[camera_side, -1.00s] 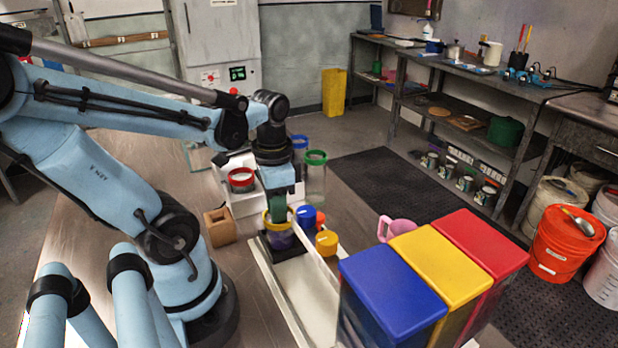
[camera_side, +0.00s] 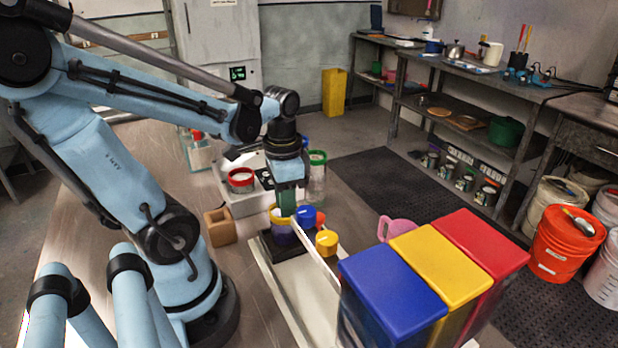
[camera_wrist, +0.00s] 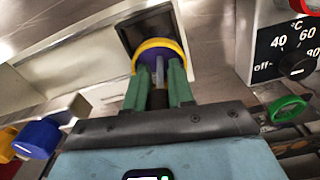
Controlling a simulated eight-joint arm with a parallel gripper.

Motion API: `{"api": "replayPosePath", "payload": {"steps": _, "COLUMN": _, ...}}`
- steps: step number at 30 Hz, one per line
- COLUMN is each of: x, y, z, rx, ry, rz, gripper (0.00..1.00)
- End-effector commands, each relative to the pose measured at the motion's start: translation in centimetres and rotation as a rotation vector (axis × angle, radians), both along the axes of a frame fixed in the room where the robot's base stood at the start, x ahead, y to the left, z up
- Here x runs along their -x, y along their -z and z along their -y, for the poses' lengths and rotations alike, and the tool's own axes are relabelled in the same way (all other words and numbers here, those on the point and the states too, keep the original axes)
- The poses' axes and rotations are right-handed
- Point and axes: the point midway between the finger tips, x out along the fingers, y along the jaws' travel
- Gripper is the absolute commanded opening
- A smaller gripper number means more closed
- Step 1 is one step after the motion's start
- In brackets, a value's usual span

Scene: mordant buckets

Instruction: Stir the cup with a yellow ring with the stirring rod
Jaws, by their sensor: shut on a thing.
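My gripper (camera_side: 287,207) is over the cup, pointing down, with green fingers. In the wrist view my gripper (camera_wrist: 159,78) is shut on a thin greyish rod (camera_wrist: 159,68), apparently the stirring rod, which points into the ring. The rod's lower end is hidden, so I cannot tell how deep it reaches.
A red-ringed cup (camera_side: 241,181) and green-ringed jar (camera_side: 317,185) are behind. A wooden block (camera_side: 220,227) is left; a pink mug (camera_side: 396,229) and tall blue-lidded bin (camera_side: 390,290) are right.

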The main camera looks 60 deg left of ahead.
Motion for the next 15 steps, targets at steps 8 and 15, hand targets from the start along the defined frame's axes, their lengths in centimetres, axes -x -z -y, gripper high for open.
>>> {"api": "replayPosePath", "payload": {"steps": 8, "x": 1.2, "y": 0.0, "z": -0.6, "rx": 0.000, "ry": -0.002, "rz": 0.000, "gripper": 0.00}}
{"api": "replayPosePath", "payload": {"steps": 15, "x": 2.2, "y": 0.0, "z": 0.1, "rx": 0.000, "ry": 0.000, "rz": 0.000, "gripper": 0.00}}
